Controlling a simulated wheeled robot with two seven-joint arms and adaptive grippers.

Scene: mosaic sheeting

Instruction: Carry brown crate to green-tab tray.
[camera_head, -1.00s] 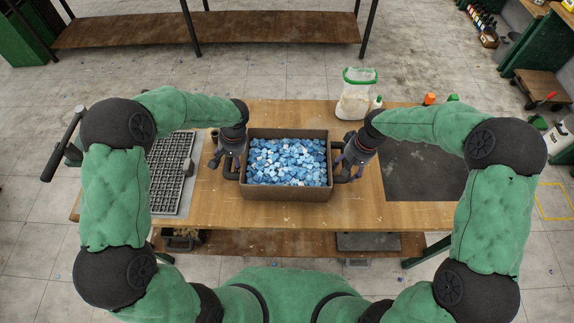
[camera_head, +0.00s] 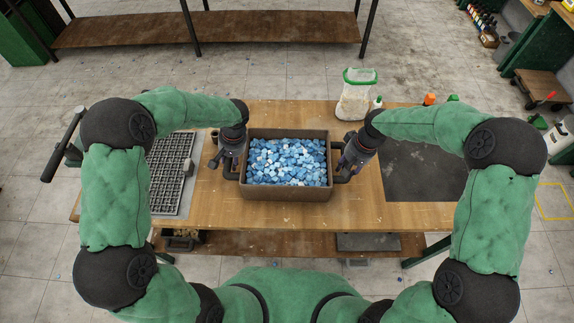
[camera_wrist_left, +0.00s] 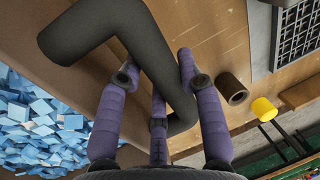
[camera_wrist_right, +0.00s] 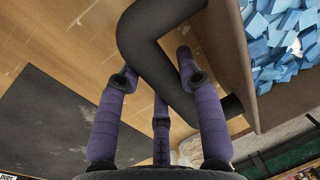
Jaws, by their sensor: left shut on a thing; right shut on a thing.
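The brown crate (camera_head: 288,194) is upright at the middle of the wooden table, filled with blue and white mosaic pieces. Its wall also shows in the left wrist view (camera_wrist_left: 40,85) and the right wrist view (camera_wrist_right: 231,50). My left gripper (camera_head: 231,160) is shut on the crate's left dark bent handle (camera_wrist_left: 120,30). My right gripper (camera_head: 354,159) is shut on the right handle (camera_wrist_right: 150,35). Purple fingers straddle each handle in the wrist views. I cannot tell whether the crate's bottom touches the table. I cannot make out a green-tab tray in these frames.
A grey grid panel (camera_head: 172,172) lies left on the table (camera_head: 230,215), a dark flat mat (camera_head: 420,172) right. Behind stand a white green-rimmed container (camera_head: 357,97) and small bottles. A brown cylinder (camera_wrist_left: 232,89) is near my left gripper. Bare wood lies in front of the crate.

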